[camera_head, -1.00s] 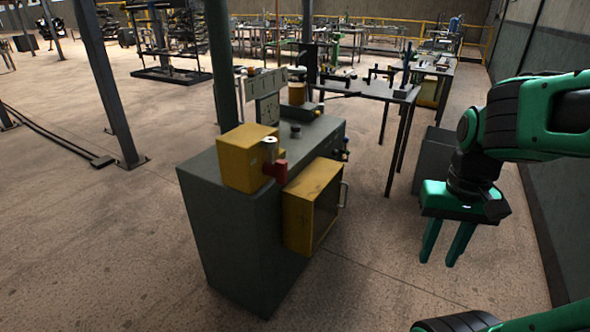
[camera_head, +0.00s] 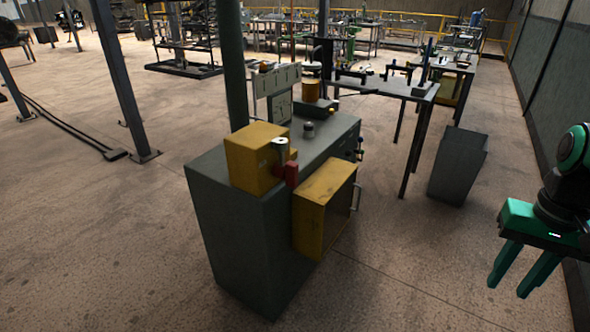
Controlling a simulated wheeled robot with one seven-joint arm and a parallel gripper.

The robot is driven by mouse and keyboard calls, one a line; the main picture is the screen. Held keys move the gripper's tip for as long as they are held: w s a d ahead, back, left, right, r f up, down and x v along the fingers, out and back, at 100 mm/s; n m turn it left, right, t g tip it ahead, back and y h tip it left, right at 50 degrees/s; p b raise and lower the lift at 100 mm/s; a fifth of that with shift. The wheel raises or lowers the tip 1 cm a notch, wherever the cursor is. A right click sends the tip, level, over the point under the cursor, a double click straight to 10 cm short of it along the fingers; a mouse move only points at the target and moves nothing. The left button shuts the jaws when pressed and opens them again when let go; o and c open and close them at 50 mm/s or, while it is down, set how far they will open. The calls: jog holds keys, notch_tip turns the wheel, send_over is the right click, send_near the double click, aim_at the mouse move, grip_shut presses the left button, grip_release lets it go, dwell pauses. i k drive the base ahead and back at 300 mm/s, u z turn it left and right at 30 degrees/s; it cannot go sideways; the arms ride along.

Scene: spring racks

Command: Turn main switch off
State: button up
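A yellow box (camera_head: 251,157) sits on the near top corner of a dark grey-green machine cabinet (camera_head: 232,240). On the box's right side is a pale round knob (camera_head: 280,146) with a red handle (camera_head: 291,173) beside it; this looks like the main switch. The red handle hangs downward. My gripper (camera_head: 513,283) is at the far right, pointing down, its two green fingers apart with nothing between them. It is well away from the cabinet and the switch, with floor showing between.
A yellow open-fronted box (camera_head: 323,207) juts from the cabinet's right side. A dark bin (camera_head: 457,165) stands behind to the right, near a work table (camera_head: 386,88). A green post (camera_head: 233,62) rises behind the cabinet. The floor in front is clear.

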aim_at(289, 171)
jog(key=z, duration=0.05)
jog(key=i, duration=1)
jog(key=u, duration=0.05)
